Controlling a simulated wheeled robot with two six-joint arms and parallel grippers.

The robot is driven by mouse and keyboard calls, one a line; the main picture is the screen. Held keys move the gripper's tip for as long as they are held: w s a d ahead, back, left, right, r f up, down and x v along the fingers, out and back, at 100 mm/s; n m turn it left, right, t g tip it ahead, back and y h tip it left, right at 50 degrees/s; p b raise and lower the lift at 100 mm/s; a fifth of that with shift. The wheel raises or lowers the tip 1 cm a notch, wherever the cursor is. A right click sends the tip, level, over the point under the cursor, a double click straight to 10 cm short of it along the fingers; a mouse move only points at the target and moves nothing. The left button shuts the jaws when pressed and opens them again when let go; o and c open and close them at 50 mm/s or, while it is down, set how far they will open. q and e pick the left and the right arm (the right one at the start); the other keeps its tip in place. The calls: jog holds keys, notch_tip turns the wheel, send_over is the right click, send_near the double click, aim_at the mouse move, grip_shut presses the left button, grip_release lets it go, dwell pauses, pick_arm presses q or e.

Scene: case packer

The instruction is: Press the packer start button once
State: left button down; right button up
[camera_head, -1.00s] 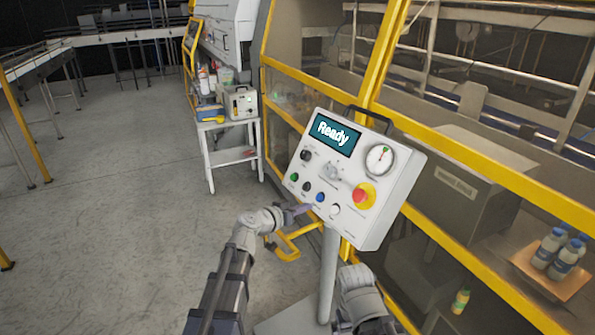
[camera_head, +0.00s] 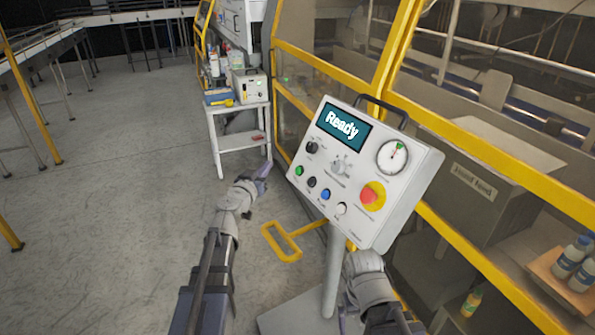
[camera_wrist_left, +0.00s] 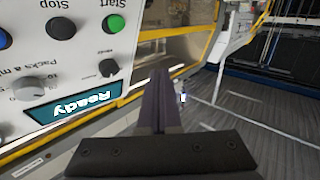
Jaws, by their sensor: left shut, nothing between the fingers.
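The control panel (camera_head: 372,160) stands on a post, tilted toward me, and its display (camera_head: 341,124) reads "Ready". The green button (camera_head: 298,171) is at the left end of the lower row; in the left wrist view the green button (camera_wrist_left: 115,24) carries the label "Start", upside down. My left gripper (camera_head: 264,171) is shut and empty, left of the panel's edge and apart from the green button. Its closed fingers (camera_wrist_left: 160,90) point past the panel's side in the left wrist view. My right wrist shows below the panel; its fingers are hidden.
A dark stop button (camera_head: 311,182), a blue button (camera_head: 325,194), a white button (camera_head: 342,208) and a red emergency knob (camera_head: 371,195) share the panel. The yellow-framed machine guard (camera_head: 470,150) runs behind it. A white table (camera_head: 240,143) stands farther back. Open floor lies left.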

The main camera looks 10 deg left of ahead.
aim_at(298, 170)
pick_arm(q)
jog(key=shift+w+d+f+b, duration=1.1)
jog(key=shift+w+d+f, duration=0.05)
jog(key=shift+w+d, duration=0.25)
jog(key=shift+w+d+f+b, duration=1.1)
jog(key=shift+w+d, duration=0.15)
jog(key=shift+d, duration=0.1)
jog(key=shift+d, duration=0.1)
jog(key=shift+w+d+f, duration=0.2)
jog(key=shift+w, duration=0.05)
